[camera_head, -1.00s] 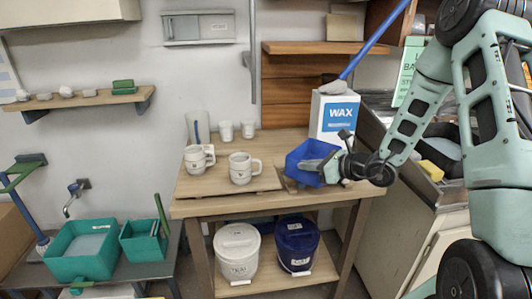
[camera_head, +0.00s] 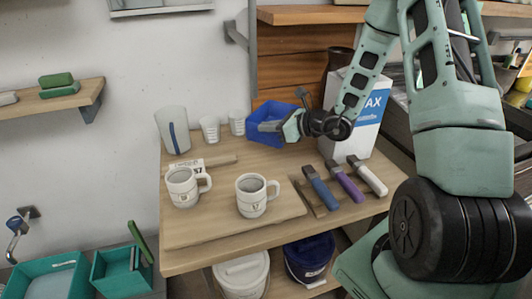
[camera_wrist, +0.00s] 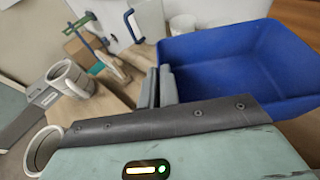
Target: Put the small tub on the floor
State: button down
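The small blue tub (camera_head: 285,130) is near the back of the wooden table in the head view, left of the WAX box.
Two mugs (camera_head: 251,195) stand on a board at the table's front. Three handled tools (camera_head: 344,183) lie to the right. Glass cups (camera_head: 210,129) and the WAX box (camera_head: 367,112) stand behind. Lidded buckets (camera_head: 241,275) are under the table. Floor is barely visible.

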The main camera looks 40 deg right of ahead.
jog(key=shift+w+f, duration=0.2)
jog(key=shift+f, duration=0.05)
jog(key=shift+s+f+p, duration=0.1)
jog(key=shift+f+p, duration=0.85)
jog(key=shift+f, duration=3.8)
jog(key=shift+f, duration=0.1)
jog(key=c, duration=1.6)
grip_release()
jog(key=shift+c, duration=0.2)
